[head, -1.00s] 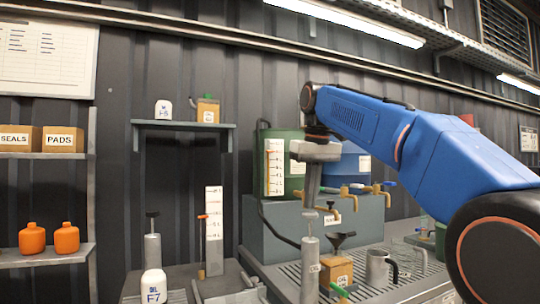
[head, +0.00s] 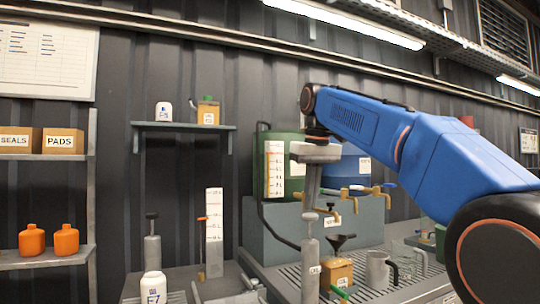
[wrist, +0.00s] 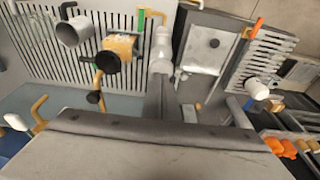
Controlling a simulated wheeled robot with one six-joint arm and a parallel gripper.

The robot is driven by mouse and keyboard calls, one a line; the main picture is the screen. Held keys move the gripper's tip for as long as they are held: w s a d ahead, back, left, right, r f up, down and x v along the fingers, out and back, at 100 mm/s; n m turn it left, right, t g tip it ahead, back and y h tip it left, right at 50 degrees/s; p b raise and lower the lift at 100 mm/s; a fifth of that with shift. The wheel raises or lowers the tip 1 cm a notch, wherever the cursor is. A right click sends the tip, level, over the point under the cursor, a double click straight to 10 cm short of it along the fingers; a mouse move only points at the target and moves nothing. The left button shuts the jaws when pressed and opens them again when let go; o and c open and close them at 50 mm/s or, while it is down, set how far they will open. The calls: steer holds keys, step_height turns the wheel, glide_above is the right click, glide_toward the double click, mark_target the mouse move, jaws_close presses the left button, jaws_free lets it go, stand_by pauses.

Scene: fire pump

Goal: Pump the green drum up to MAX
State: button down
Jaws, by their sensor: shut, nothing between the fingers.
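The green drum (head: 268,150) stands on a grey stand, partly hidden behind my gripper. A white scale strip (head: 275,168) with dark marks runs up its front; I cannot read a level or a MAX label. A grey upright pump (head: 310,272) with a knob (head: 310,216) on a thin rod stands in front of the stand. My gripper (head: 310,207) is shut and empty, pointing down right above the knob, touching or nearly so. In the wrist view, the knob (wrist: 160,67) shows at the tip of the shut fingers (wrist: 160,82).
A blue drum (head: 352,165) stands to the right, with brass taps (head: 352,192) below. A yellow can with a black funnel (head: 337,270) and a grey mug (head: 377,268) stand close right of the pump. A second pump (head: 152,250) and a white bottle (head: 153,288) are to the left.

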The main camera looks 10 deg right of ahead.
step_height(320, 180, up, 6)
stand_by(1.0)
steer(key=s+d+f+m+t, duration=0.1)
steer(key=s+d+f, duration=0.1)
steer(key=s+f, duration=0.8)
steer(key=s+d+f+m, duration=0.1)
steer(key=s+f, duration=0.9)
steer(key=f, duration=1.1)
steer(key=s+d+f+m+t, duration=0.1)
steer(key=s+d+f, duration=0.3)
steer(key=s+f, duration=0.6)
step_height(320, 180, down, 6)
steer(key=shift+s+r+t+h, duration=0.25)
steer(key=shift+s+t+h, duration=0.05)
steer(key=shift+s, duration=0.1)
